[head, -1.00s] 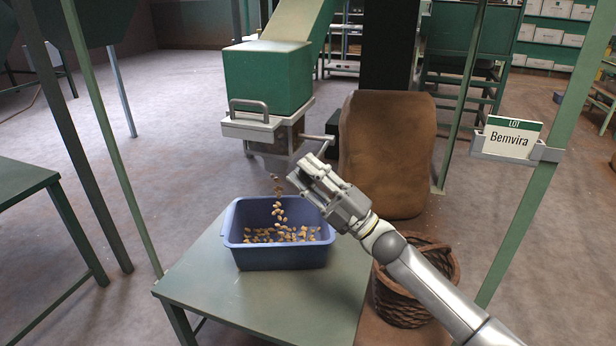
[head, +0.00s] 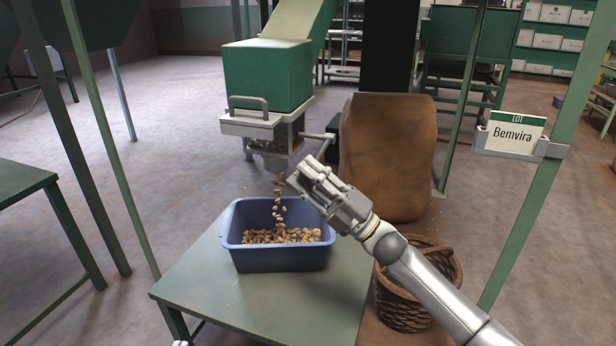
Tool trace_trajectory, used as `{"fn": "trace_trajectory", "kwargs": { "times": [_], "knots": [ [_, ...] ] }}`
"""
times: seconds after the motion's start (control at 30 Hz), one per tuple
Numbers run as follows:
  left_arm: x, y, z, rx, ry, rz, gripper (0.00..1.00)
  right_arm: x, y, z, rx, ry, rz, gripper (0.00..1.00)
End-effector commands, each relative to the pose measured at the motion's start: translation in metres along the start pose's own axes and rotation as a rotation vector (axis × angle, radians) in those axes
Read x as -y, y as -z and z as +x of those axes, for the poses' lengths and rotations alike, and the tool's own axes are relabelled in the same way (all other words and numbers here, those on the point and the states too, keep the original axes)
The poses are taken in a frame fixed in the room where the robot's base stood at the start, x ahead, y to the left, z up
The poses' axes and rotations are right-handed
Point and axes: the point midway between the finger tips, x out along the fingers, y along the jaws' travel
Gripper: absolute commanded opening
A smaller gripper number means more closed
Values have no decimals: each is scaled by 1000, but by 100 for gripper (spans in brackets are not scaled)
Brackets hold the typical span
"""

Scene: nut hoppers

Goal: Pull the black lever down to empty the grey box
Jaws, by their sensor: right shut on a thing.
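The grey box (head: 296,128) hangs under a green hopper (head: 268,78), and its side opening shows brown nuts low inside. A grey rod (head: 318,135) sticks out from its right side. My right gripper (head: 308,176) is below and right of the box, shut, with its fingers hiding what they hold; the black lever is not clearly visible. Nuts (head: 279,195) fall in a stream into a blue tub (head: 278,260), which has a layer of nuts in it.
The tub stands on a green table (head: 270,310) with bare room in front. A brown sack (head: 388,160) and a wicker basket (head: 405,312) are at the right. A green post (head: 535,190) carries a "LOT Bemvira" sign (head: 515,133).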

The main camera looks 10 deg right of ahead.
Motion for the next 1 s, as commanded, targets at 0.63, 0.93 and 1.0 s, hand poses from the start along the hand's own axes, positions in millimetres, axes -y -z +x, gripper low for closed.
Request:
{"fn": "trace_trajectory", "kwargs": {
  "times": [0.63,0.93,1.0],
  "knots": [
    [0,-1,0,2,0,0,0,2,2,-1,-3,4,1,51],
    [0,-1,0,2,0,0,0,4,1,-44,0,7,2,51],
    [0,-1,0,2,0,0,0,4,2,-60,-1,6,2,51]
  ]
}}
